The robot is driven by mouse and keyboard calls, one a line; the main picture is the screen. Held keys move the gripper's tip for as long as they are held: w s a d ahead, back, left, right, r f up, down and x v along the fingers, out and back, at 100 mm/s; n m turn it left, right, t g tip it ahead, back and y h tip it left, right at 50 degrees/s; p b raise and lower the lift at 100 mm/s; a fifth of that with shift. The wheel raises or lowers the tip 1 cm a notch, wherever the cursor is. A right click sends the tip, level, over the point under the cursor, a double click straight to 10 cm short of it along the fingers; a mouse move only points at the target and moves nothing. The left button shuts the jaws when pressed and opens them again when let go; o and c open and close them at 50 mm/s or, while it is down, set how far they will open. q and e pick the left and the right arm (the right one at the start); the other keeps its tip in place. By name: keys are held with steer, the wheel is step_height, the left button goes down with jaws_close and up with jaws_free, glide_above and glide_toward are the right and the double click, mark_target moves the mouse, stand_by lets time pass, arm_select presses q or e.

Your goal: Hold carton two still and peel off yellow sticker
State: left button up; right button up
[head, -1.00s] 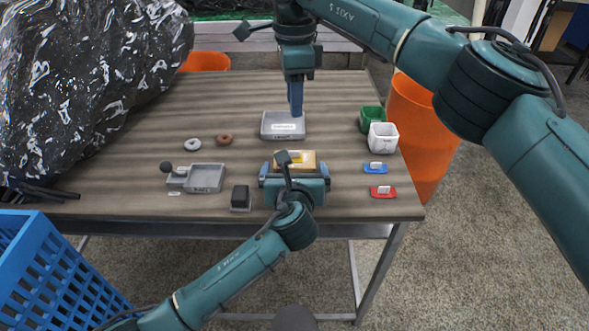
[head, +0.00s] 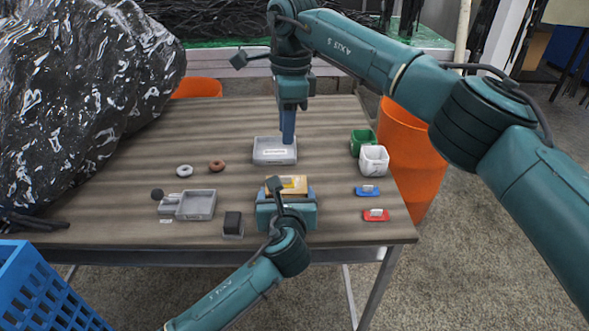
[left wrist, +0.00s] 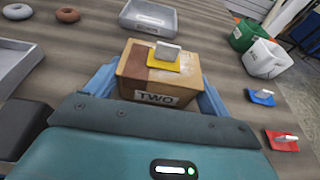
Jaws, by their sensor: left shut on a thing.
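Carton two (left wrist: 158,78) is a small brown box with a "TWO" label on its front; it also shows in the head view (head: 272,188). The yellow sticker (left wrist: 171,62) lies on its top, with a pale grey tab standing up from it. My left gripper (left wrist: 160,90) is shut on the carton, its blue fingers at the two sides; it also shows in the head view (head: 287,196). My right gripper (head: 288,140) points down at the grey tray behind the carton, apart from the sticker. Its fingers appear edge-on, so their opening cannot be told.
The grey tray (head: 262,155) has a white label. Green (head: 362,138) and white bins (head: 374,158) stand to the right, with blue (head: 367,191) and red tabbed pieces (head: 376,215) in front. Two rings, another grey tray (head: 197,204) and a dark block (head: 232,222) lie left.

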mark_target(286, 181)
steer(key=d+m+y, duration=0.2)
steer(key=d+y, duration=0.2)
steer(key=d, duration=0.1)
steer(key=x, duration=1.2)
steer(key=shift+w+f, duration=0.15)
steer(key=shift+f, duration=0.15)
steer(key=shift+c, duration=0.3)
jaws_close()
stand_by(0.5)
